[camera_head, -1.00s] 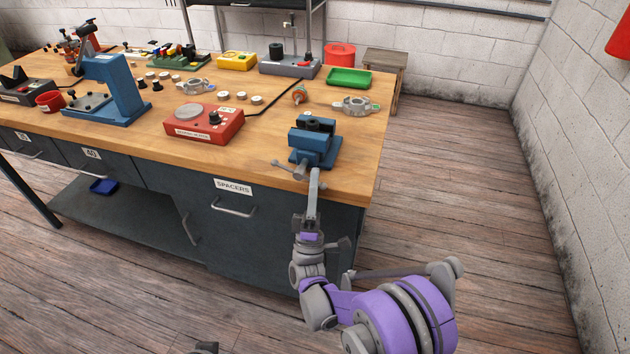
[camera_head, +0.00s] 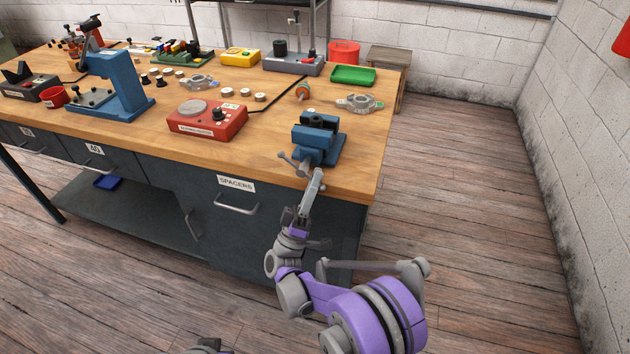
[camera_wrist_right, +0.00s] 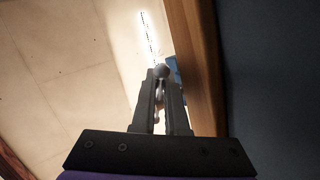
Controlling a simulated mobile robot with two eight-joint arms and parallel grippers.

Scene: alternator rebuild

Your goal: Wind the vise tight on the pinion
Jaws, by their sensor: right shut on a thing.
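The blue vise (camera_head: 316,140) stands at the front right edge of the bench. A small dark round part, perhaps the pinion, sits between its jaws at the top; I cannot tell how tightly. The vise's grey handle (camera_head: 288,159) sticks out at the front, tilted. My right gripper (camera_head: 311,176) is at the handle, shut on it. In the right wrist view the gripper (camera_wrist_right: 160,85) has its fingers around the handle's ball end (camera_wrist_right: 161,71), and a bit of the blue vise (camera_wrist_right: 173,66) shows behind.
The bench front has drawers below; floor to the right is clear.

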